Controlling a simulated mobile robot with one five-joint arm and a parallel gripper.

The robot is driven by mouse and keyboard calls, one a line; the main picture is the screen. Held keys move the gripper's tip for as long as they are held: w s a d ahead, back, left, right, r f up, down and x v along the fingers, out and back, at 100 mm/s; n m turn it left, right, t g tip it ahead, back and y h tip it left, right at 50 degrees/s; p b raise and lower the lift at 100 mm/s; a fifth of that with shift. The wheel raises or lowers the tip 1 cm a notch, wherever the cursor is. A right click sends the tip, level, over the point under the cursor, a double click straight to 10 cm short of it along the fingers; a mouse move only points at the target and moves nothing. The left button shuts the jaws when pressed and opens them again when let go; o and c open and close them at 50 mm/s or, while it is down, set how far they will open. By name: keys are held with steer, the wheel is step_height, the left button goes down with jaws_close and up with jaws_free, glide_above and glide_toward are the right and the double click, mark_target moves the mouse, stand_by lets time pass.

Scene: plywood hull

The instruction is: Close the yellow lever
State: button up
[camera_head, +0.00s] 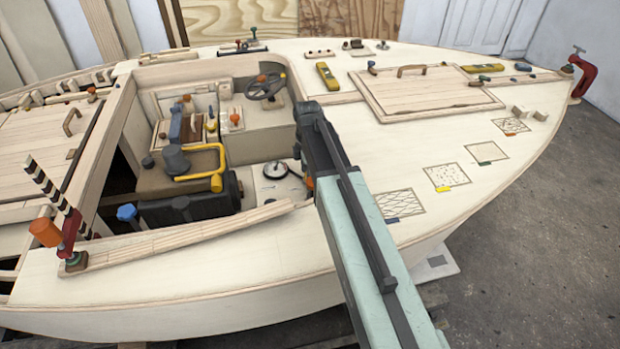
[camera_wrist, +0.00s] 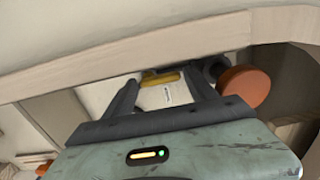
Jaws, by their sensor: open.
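A larger bent yellow bar (camera_head: 216,168) lies across the grey block nearer the camera. In the wrist view, a short yellow piece (camera_wrist: 160,78) shows beyond my gripper (camera_wrist: 163,80), between its two spread fingers. I cannot tell which yellow part this is. The fingers are open, with nothing visibly held. In the head view, my arm reaches over the deck to the cockpit's right edge; my fingers are hidden there.
A pale wooden edge (camera_wrist: 130,57) crosses the wrist view just above my fingers. An orange round knob (camera_wrist: 245,88) is close to the right finger. A wooden hatch (camera_head: 425,90) lies on the deck.

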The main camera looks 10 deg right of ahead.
steer(key=c, duration=1.1)
steer(key=shift+d, duration=0.25)
steer(key=shift+a, duration=0.15)
steer(key=shift+a+m, duration=0.1)
steer(key=shift+m, duration=0.2)
steer(key=m, duration=0.2)
steer(key=shift+a+m, duration=0.3)
steer(key=m, duration=0.3)
steer(key=a+m, duration=0.1)
steer(key=m, duration=0.1)
steer(key=shift+w, duration=0.35)
steer(key=m, duration=0.5)
steer(key=shift+w+a, duration=0.15)
steer(key=shift+w, duration=0.2)
steer(key=shift+w+m, duration=0.2)
steer(key=shift+m, duration=0.95)
steer(key=shift+w+m, duration=0.15)
steer(key=shift+m, duration=1)
